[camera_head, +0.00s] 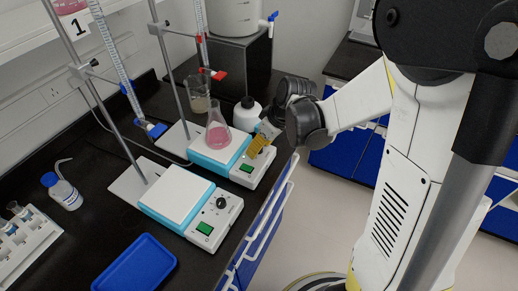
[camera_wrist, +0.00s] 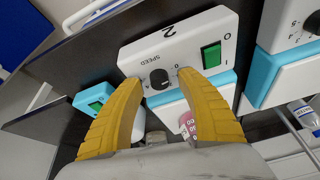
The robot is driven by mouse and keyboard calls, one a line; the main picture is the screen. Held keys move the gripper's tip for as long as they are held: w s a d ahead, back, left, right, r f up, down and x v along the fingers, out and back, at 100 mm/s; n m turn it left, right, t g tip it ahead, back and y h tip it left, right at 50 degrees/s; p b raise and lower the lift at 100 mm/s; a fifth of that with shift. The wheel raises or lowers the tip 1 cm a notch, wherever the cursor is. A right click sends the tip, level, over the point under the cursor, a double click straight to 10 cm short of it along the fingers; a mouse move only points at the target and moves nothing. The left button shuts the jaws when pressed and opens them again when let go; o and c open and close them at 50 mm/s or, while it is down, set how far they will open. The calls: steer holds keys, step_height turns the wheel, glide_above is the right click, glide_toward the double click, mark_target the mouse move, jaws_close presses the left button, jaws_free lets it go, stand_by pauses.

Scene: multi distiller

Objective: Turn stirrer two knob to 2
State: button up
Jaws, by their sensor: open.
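Stirrer two (camera_wrist: 185,28) is a white and turquoise box with a "2" on its front panel; in the head view it (camera_head: 248,172) is the farther of two stirrers. Its dark round knob (camera_wrist: 160,78) sits beside the word SPEED, with a "0" near its edge; I cannot read its exact setting. A green switch (camera_wrist: 211,56) is on the same panel. My gripper (camera_wrist: 158,82) has yellow fingers spread open, one tip on each side of the knob; contact is unclear. In the head view my gripper (camera_head: 262,142) is over that panel, hiding the knob.
A flask with pink liquid (camera_head: 217,135) stands on stirrer two's plate. A nearer stirrer (camera_head: 180,200) has a bare plate. A white bottle (camera_head: 247,115) stands just behind my gripper. Metal stands with burettes rise behind. A blue tray (camera_head: 135,265) lies on the near bench.

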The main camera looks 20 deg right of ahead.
steer(key=shift+f, duration=0.1)
jaws_close()
stand_by(0.4)
steer(key=m, duration=0.2)
steer(key=m+h, duration=0.1)
steer(key=m, duration=0.1)
steer(key=shift+a+t+h, duration=0.15)
steer(key=shift+t+h, duration=0.15)
steer(key=shift+t, duration=0.1)
steer(key=m+h, duration=0.1)
steer(key=m, duration=0.3)
steer(key=m+h, duration=0.1)
steer(key=m, duration=0.2)
steer(key=shift+m+h, duration=0.3)
steer(key=shift+h, duration=0.1)
steer(key=shift+m+g+h, duration=0.4)
steer(key=shift+m+h, duration=0.3)
steer(key=shift+m, duration=1.3)
